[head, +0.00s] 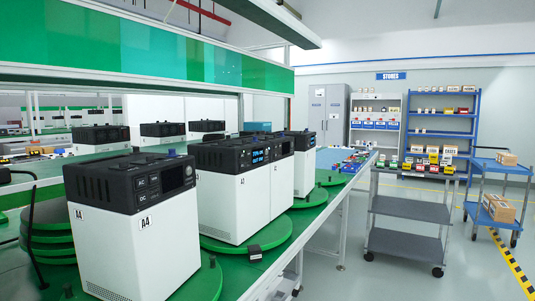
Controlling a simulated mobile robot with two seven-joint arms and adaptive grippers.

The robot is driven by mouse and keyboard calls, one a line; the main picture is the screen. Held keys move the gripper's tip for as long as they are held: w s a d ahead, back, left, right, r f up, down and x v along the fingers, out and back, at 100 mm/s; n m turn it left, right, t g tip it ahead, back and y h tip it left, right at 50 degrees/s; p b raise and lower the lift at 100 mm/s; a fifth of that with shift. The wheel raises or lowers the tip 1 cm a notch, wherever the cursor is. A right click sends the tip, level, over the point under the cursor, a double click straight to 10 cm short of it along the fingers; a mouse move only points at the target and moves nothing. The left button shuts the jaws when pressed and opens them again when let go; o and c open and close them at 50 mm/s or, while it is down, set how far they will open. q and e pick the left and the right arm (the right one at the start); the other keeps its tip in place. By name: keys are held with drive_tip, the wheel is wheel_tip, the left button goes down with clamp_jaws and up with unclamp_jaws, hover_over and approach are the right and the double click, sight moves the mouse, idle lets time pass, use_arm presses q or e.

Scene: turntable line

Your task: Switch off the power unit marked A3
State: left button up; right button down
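Several white power units with black tops stand in a row on green turntables along the line. The nearest unit (140,235) carries an A4 label; its front shows AC and DC buttons and a dark display. The unit behind it (218,195) has lit blue text on its front panel (250,158); its small label is too small to read surely. A farther unit (305,170) shows a small blue screen. I cannot read an A3 label on any unit. Neither of my grippers is in view.
A green turntable (275,236) carries the middle units, with a small black object (254,253) at its edge. A grey cart (410,210) and a blue trolley (500,180) with boxes stand right. Shelves (440,125) line the back wall. The floor between is clear.

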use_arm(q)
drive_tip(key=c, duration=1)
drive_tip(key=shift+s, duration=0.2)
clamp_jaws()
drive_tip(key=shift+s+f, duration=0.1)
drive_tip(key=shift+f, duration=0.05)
